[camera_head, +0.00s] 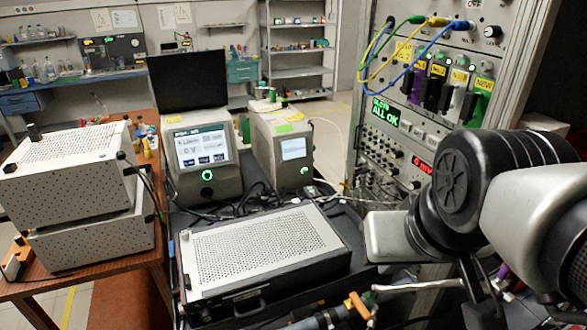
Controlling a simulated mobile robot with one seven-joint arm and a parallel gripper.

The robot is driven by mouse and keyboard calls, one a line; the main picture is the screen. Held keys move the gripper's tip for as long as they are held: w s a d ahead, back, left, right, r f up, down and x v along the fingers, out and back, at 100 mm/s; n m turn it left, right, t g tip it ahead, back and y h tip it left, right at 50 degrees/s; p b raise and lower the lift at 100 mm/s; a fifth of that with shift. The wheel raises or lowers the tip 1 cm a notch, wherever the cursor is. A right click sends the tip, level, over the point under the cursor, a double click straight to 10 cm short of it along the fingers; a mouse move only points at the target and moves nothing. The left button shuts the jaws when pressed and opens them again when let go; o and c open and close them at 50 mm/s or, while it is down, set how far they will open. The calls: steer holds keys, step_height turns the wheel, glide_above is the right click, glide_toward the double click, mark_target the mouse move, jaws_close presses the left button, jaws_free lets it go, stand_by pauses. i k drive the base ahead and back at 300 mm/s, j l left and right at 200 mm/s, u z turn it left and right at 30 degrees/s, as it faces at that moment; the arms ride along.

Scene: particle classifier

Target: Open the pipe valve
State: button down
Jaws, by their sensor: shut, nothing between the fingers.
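An orange-brown handle (359,306) stands at the bottom centre, just in front of the black instrument's right corner. It sits by a dark pipe-like piece (322,320) with blue on it, cut by the lower edge; this looks like the pipe valve. Whether the valve is open or closed cannot be told. My arm (462,185), with black joints and pale grey links, fills the right side, to the right of and above the handle. I cannot make out my gripper's fingers; the arm's end is hidden or outside the picture.
A black instrument with a perforated top (262,250) lies left of the handle. A pale rod (418,286) runs right of it. A tall rack (395,140) with cables stands behind my arm. Perforated boxes (70,160) are left.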

mark_target(355, 300)
steer(key=i+j+z, duration=0.1)
steer(key=z, duration=0.15)
steer(key=u, duration=0.95)
steer(key=l, duration=0.3)
steer(key=k+l, duration=0.1)
steer(key=l, duration=0.2)
